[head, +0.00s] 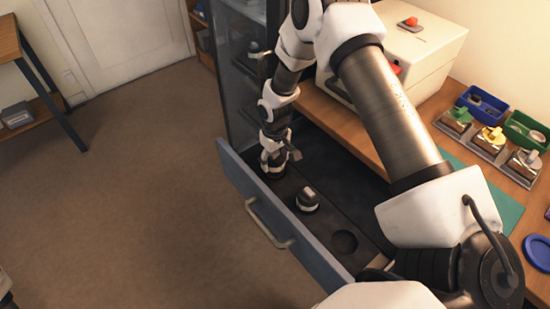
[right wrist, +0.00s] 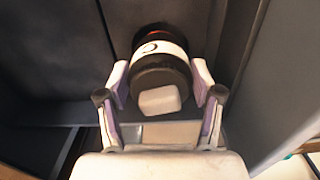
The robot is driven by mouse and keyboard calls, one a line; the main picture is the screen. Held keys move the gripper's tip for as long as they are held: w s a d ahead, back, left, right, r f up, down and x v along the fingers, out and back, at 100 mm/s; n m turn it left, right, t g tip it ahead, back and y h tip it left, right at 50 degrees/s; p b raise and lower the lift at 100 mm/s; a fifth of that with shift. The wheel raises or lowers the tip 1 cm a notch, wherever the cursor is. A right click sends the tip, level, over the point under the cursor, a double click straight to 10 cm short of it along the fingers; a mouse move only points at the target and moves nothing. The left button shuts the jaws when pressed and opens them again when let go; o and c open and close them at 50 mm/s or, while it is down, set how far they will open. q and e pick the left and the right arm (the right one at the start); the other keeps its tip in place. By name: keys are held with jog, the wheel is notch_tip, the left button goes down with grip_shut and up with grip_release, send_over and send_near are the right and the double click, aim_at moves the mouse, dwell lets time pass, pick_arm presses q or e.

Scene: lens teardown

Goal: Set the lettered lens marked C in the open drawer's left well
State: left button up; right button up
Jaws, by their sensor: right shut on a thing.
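The lens marked C (right wrist: 160,62) is a dark cylinder with a white lettered band, a reddish far end and a pale block on its near end. My right gripper (right wrist: 163,95) is shut on it, one finger on each side. In the head view my right gripper (head: 277,155) points down at the left end of the open drawer (head: 235,187), over the left well. The dark lens (head: 272,172) shows partly under the fingers. Whether it touches the well floor cannot be told. The left well is hidden by gripper and lens. My left gripper is not seen.
Another lens (head: 307,201) stands in the drawer's middle well. The right well (head: 343,242) is empty. The drawer's front panel and handle (head: 268,222) face the floor. The wooden bench has a lens rack (head: 485,142), blue bin (head: 482,101) and green bin (head: 526,130).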

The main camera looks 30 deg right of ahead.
jog(key=shift+f+b, duration=0.65)
jog(key=shift+f, duration=0.6)
jog(key=o, duration=1.3)
jog(key=shift+o, duration=0.2)
jog(key=shift+r, duration=0.1)
notch_tip(320, 180, up, 9)
jog(key=p, duration=0.7)
jog(key=shift+p, duration=0.4)
jog(key=shift+s, duration=0.1)
